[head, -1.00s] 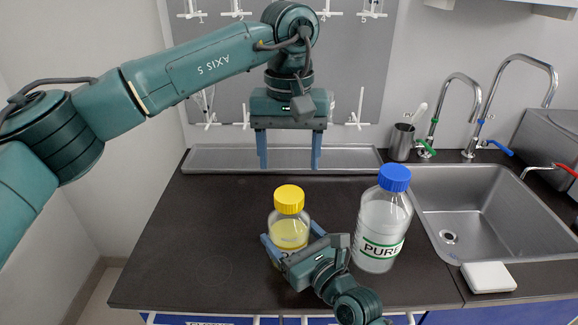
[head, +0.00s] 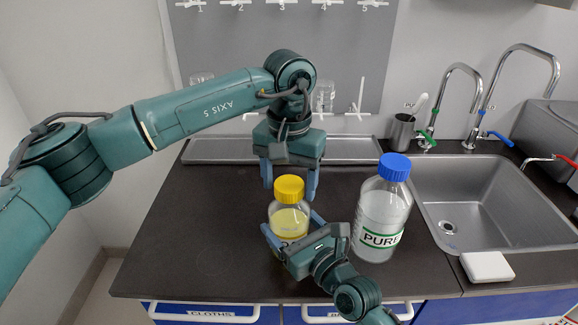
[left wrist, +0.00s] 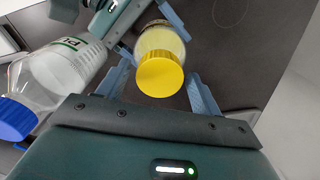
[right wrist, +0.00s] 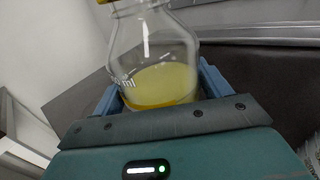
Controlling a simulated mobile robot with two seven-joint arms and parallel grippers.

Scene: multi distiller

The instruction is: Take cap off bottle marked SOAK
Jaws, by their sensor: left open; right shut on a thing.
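A glass bottle (head: 288,219) of yellow liquid with a yellow cap (head: 289,187) stands on the dark bench. Its label is mostly hidden by my right gripper (head: 295,231), so I cannot read the full word. The right gripper is shut on the bottle's body; the right wrist view shows the bottle (right wrist: 155,75) between its fingers, cap mostly out of frame. My left gripper (head: 290,180) points down, open, its fingers near the cap's height. In the left wrist view the yellow cap (left wrist: 160,77) lies between and just beyond the open fingers, apparently not touching them.
A larger clear bottle (head: 383,212) marked PURE, with a blue cap, stands close to the right of my right gripper. A sink (head: 480,210) with taps is farther right, a white block (head: 487,266) at its front edge. The bench at left is clear.

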